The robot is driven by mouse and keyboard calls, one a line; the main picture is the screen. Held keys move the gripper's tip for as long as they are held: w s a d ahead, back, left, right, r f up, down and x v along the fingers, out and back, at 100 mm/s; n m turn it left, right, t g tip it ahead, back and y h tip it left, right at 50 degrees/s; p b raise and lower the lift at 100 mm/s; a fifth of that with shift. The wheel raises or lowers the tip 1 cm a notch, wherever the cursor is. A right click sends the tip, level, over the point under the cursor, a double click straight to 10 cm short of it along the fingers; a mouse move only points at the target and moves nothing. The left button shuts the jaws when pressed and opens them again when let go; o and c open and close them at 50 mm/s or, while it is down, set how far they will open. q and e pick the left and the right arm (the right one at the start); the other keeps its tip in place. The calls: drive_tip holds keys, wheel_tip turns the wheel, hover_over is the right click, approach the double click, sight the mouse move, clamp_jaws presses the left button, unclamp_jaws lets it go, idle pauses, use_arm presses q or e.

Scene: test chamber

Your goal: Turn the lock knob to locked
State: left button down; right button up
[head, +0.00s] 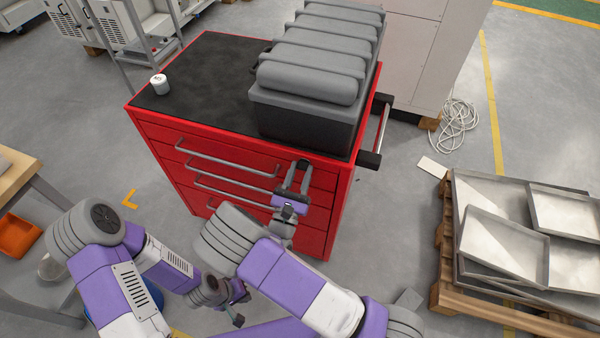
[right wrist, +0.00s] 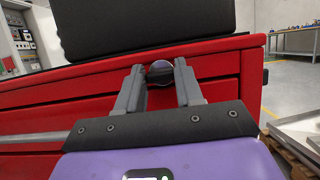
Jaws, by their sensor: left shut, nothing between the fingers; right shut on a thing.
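The lock knob (right wrist: 160,72) is a small dark round knob on the upper front of the red tool cabinet (head: 160,127). In the right wrist view it sits between the fingertips of my right gripper (right wrist: 160,77), which is shut on it. In the head view my right gripper (head: 296,172) reaches the right part of the cabinet front, and its fingers largely hide the knob. Any lock marking is too small to read, so I cannot tell the knob's turn position. My left gripper (head: 238,304) is shut and empty, low in front of the cabinet and away from it.
A large grey ribbed case (head: 305,85) and a small white container (head: 159,84) stand on the cabinet. Long drawer handles (head: 225,160) stick out left of my right gripper. A pallet with metal trays (head: 505,235) lies to the right, a table (head: 18,172) to the left.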

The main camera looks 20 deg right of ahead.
drive_tip(key=shift+m+g+h, duration=0.3)
drive_tip(key=shift+m, duration=0.3)
drive_tip(key=m+g+h, duration=0.1)
drive_tip(key=m, duration=0.1)
drive_tip(key=m+g+h, duration=0.1)
drive_tip(key=m, duration=0.2)
drive_tip(key=shift+a+m, duration=0.1)
drive_tip(key=shift+m, duration=0.2)
drive_tip(key=m+g, duration=0.1)
drive_tip(key=m, duration=0.2)
drive_tip(key=m+g+h, duration=0.1)
drive_tip(key=m+g, duration=0.1)
drive_tip(key=m, duration=0.1)
drive_tip(key=m+g+b, duration=0.1)
drive_tip(key=m, duration=0.3)
drive_tip(key=m+g+y+b, duration=0.1)
drive_tip(key=m+g, duration=0.1)
drive_tip(key=m, duration=0.3)
drive_tip(key=shift+a+r, duration=0.1)
drive_tip(key=shift+m, duration=0.4)
drive_tip(key=o, duration=1)
drive_tip(key=shift+o, duration=0.2)
